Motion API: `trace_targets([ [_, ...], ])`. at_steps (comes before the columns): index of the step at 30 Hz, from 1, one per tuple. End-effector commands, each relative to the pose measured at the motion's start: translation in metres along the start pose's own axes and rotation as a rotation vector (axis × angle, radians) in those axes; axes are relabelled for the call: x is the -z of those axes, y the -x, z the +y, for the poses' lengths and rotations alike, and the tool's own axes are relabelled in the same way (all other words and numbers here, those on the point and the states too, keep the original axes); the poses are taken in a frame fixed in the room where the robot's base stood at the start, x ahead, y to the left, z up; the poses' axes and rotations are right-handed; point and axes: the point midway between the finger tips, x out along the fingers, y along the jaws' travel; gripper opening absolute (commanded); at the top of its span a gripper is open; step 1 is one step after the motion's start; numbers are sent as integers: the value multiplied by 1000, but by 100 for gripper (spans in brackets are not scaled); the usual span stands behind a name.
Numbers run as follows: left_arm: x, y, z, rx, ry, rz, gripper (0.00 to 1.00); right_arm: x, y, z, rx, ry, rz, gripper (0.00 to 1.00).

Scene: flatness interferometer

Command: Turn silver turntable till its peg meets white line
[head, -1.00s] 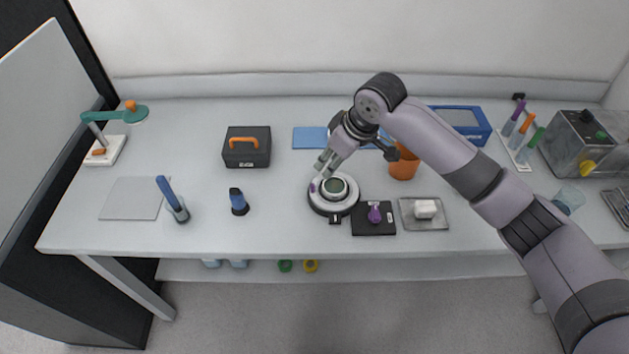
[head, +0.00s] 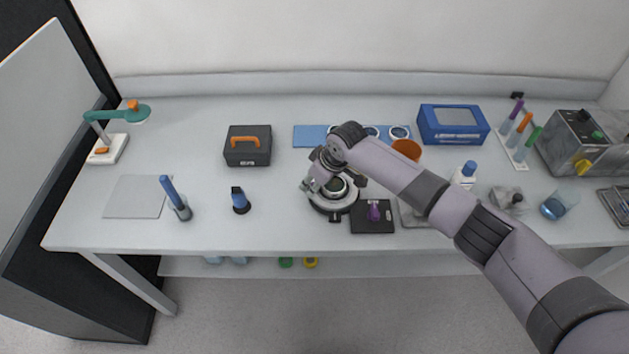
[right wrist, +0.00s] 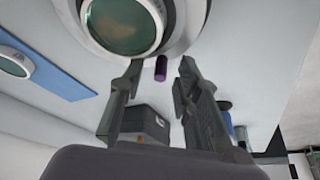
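The silver turntable (head: 346,207) sits on the bench with a dark round base, partly covered by my right arm in the head view. In the right wrist view its pale rim (right wrist: 182,40) surrounds a greenish glass disc (right wrist: 124,24). The purple peg (right wrist: 161,68) stands at the rim, in the gap between the fingertips of my right gripper (right wrist: 158,80). The fingers are apart on either side of it, with no clear contact. In the head view my right gripper (head: 312,188) is at the turntable's left side. I cannot make out the white line. My left gripper is not in view.
A black pad (head: 358,226) with a purple knob (head: 375,210) lies just right of the turntable. A blue mat (head: 310,136) with round discs is behind it, and an orange cup (head: 406,149) behind right.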

Motion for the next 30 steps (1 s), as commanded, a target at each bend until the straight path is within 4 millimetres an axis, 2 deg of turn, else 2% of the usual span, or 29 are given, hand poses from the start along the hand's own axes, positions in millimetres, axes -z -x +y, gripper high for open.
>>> trace_targets([
  [4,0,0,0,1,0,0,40,0,0,0,0,0,0,30],
  [18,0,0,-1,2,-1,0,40,0,0,0,0,0,0,0],
  [30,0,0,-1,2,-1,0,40,0,0,0,2,3,0,0],
])
